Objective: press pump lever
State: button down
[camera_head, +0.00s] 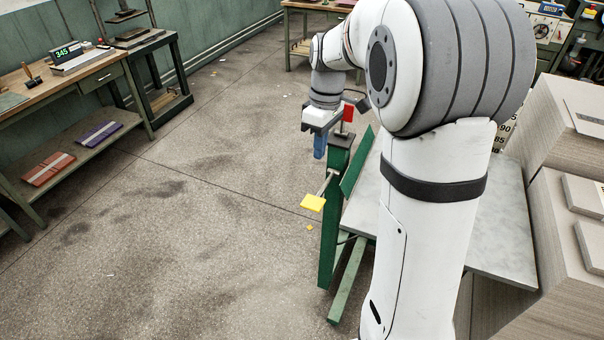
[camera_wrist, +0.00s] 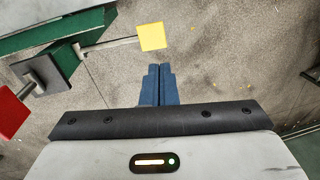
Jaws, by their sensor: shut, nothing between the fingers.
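The pump lever is a thin grey rod ending in a yellow pad (camera_head: 312,202), sticking out from a green post (camera_head: 328,225) in the head view. In the wrist view the yellow pad (camera_wrist: 151,36) is at the top middle, its rod running left to the green frame (camera_wrist: 60,35). My gripper (camera_head: 320,147) has blue fingers, shut and empty, pointing down beside the post top, above and apart from the pad. In the wrist view the shut fingertips (camera_wrist: 159,68) lie just below the pad in the picture, with floor showing between them.
A red block (camera_head: 348,114) stands on the post top, close to my gripper; it also shows in the wrist view (camera_wrist: 10,112). A grey table (camera_head: 500,225) and stacks of greyboard (camera_head: 560,130) are at the right. The floor left of the post is free.

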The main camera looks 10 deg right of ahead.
aim_at(312, 202)
jog(key=shift+w+d+f+n+g, duration=0.15)
jog(key=shift+w+f+n, duration=0.15)
jog(key=shift+w+f, duration=0.25)
jog(key=shift+w+f+n+g, duration=0.15)
jog(key=shift+w+f+n, duration=0.15)
jog(key=shift+w, duration=0.35)
jog(key=f, duration=0.4)
jog(key=s+a+f+p, duration=0.1)
jog(key=f, duration=0.4)
jog(key=s+f+p, duration=0.1)
jog(key=f, duration=0.3)
jog(key=shift+a+f, duration=0.25)
jog(key=shift+f, duration=0.15)
